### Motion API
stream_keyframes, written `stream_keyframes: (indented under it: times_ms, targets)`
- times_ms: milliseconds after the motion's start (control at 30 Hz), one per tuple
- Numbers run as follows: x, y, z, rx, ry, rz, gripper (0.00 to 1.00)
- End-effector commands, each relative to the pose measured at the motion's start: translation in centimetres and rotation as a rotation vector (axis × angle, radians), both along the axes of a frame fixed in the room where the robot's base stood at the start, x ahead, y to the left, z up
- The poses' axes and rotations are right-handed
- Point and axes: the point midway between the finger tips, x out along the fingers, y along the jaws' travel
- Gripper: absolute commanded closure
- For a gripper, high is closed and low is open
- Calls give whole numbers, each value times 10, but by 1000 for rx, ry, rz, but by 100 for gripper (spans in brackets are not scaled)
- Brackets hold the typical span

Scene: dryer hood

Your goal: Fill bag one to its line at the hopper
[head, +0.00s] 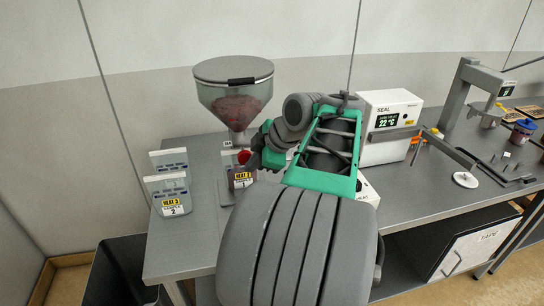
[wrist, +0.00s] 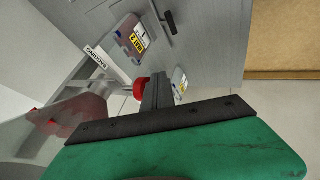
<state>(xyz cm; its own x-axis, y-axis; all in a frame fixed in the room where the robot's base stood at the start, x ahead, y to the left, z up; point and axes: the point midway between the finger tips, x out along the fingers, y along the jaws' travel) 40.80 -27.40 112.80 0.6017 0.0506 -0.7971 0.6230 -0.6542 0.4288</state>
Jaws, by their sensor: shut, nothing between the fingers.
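The hopper (head: 236,100) is a clear funnel with a grey lid and reddish material inside; part of it also shows at the lower left of the wrist view (wrist: 75,115). Bag one (head: 242,182), with a yellow label and a "1", is below the hopper, partly hidden by my gripper. Its fill line and level cannot be made out. A red knob (head: 244,156) is at the hopper's outlet. My gripper (head: 262,150) is shut and empty, close beside the red knob (wrist: 140,88); I cannot tell if they touch. Its closed fingers (wrist: 157,90) show in the wrist view.
Bag two (head: 172,200) and another bag (head: 168,161) stand to the left on the grey bench (head: 200,248). A white sealer (head: 388,128) reading 22 °C stands to the right. Beyond it are a grey press frame (head: 460,95) and thin tools. A dark bin (head: 125,265) is below left.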

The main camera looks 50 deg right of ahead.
Motion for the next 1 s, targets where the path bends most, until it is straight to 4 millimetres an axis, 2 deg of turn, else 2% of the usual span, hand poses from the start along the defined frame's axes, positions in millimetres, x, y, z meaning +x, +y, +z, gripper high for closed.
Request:
stream_keyframes:
  times_ms: [200,400,567,1000]
  targets:
    - [-34,-4,43,-2,1,-5,100]
    - [-58,-7,73,0,1,-10,100]
    - [-64,-6,79,3,3,-6,100]
    - [-63,-5,79,2,3,-3,100]
